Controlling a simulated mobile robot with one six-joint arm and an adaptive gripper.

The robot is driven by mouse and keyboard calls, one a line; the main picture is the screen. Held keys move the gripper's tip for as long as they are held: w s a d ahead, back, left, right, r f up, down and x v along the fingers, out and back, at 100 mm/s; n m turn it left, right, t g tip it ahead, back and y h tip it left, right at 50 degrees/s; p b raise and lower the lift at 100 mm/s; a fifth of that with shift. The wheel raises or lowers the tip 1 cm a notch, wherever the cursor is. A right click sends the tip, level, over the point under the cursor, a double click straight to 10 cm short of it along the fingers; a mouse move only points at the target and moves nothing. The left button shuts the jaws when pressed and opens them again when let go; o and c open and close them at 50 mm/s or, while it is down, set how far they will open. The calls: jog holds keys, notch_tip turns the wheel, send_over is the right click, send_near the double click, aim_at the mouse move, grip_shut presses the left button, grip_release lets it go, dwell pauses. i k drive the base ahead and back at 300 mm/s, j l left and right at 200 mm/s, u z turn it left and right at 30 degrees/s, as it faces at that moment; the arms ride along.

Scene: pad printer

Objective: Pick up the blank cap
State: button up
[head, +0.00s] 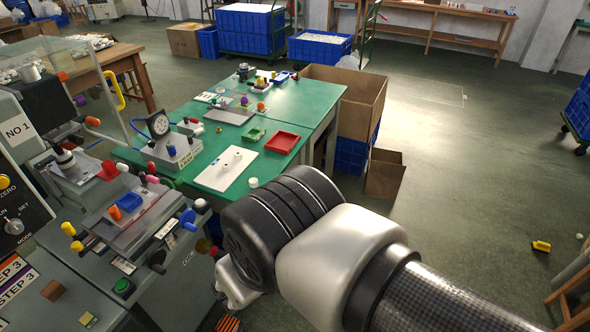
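A small white round piece (253,182), which looks like the blank cap, sits on the green table (290,107) near its front edge. It is just right of a white board (226,168) that has small pale bumps or parts on it, too small to tell apart. My arm reaches in from the lower right, and its thick black and white joints fill the lower middle, just in front of the small white piece. My gripper does not show; the arm's end is hidden behind these joints or out of the picture.
The pad printer (130,225) with colored knobs stands at left. On the table are a red tray (282,142), a green tray (254,134) and a dial gauge stand (170,145). A cardboard box (345,95) stands at the table's right. Open floor lies further right.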

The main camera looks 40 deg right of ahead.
aim_at(253, 183)
jog(key=l+z, duration=0.15)
jog(key=z, duration=0.6)
jog(key=i+l+u, duration=0.3)
jog(key=i+l, duration=0.25)
jog(key=i+l+u, duration=0.35)
jog(key=l, duration=0.35)
jog(key=i+l+u, duration=0.15)
jog(key=i+l, duration=0.15)
jog(key=i+l+u, duration=0.15)
jog(key=l, duration=0.3)
